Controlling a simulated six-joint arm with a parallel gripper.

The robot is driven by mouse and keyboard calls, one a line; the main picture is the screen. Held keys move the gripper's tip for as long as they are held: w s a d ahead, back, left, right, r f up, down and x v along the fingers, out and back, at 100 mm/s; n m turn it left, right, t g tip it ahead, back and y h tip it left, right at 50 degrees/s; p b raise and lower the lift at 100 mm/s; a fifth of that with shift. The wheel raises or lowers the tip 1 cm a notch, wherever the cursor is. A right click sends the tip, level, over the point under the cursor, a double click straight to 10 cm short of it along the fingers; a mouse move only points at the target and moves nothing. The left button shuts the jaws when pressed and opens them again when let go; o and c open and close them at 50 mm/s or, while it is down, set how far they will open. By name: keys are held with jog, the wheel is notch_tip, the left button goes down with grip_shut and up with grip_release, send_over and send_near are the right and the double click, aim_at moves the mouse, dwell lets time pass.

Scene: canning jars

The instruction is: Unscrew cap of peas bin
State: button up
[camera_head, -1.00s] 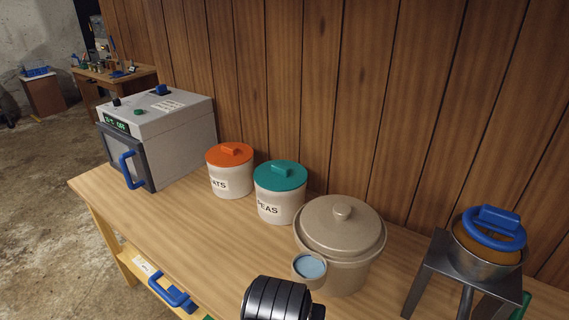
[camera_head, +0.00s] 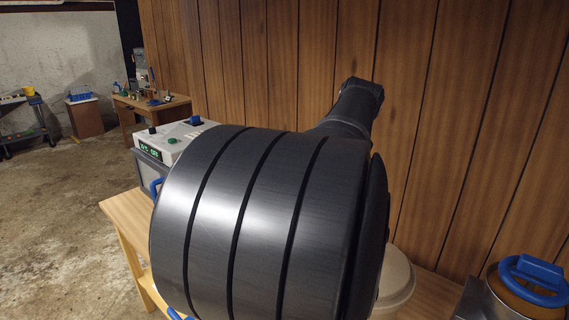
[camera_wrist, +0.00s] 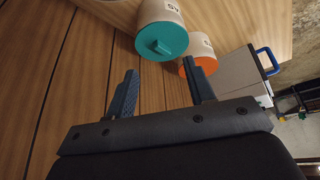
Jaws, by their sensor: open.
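The peas bin (camera_wrist: 158,12) is a pale round canister with a teal cap (camera_wrist: 162,42) that has a raised bar handle. It shows in the wrist view at the upper middle, beyond my fingertips. My gripper (camera_wrist: 160,82) is open and empty, with its two fingers spread apart and the teal cap ahead of them, not touching. The cap is on the bin. In the head view my arm hides the peas bin and my gripper.
An orange-capped bin (camera_wrist: 202,66) stands beside the peas bin, partly behind my right finger. A grey machine with a blue handle (camera_wrist: 267,60) is farther right. In the head view, a beige lidded pot (camera_head: 398,285) and a blue-handled pot (camera_head: 530,280) are at right.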

jog(key=w+d+f+n+g+y, duration=0.1)
jog(key=w+f+n, duration=0.25)
jog(key=w, duration=0.55)
jog(key=w+d+f+n+g+y, duration=0.1)
jog(key=w+d+f+n+y, duration=0.2)
jog(key=w, duration=0.7)
jog(key=shift+h, duration=0.7)
jog(key=x, duration=1.2)
jog(key=a+x, duration=0.1)
jog(key=x, duration=0.5)
jog(key=shift+s, duration=0.25)
grip_shut()
jog(key=n+g+y, duration=0.1)
jog(key=n, duration=0.3)
jog(key=shift+w, duration=0.1)
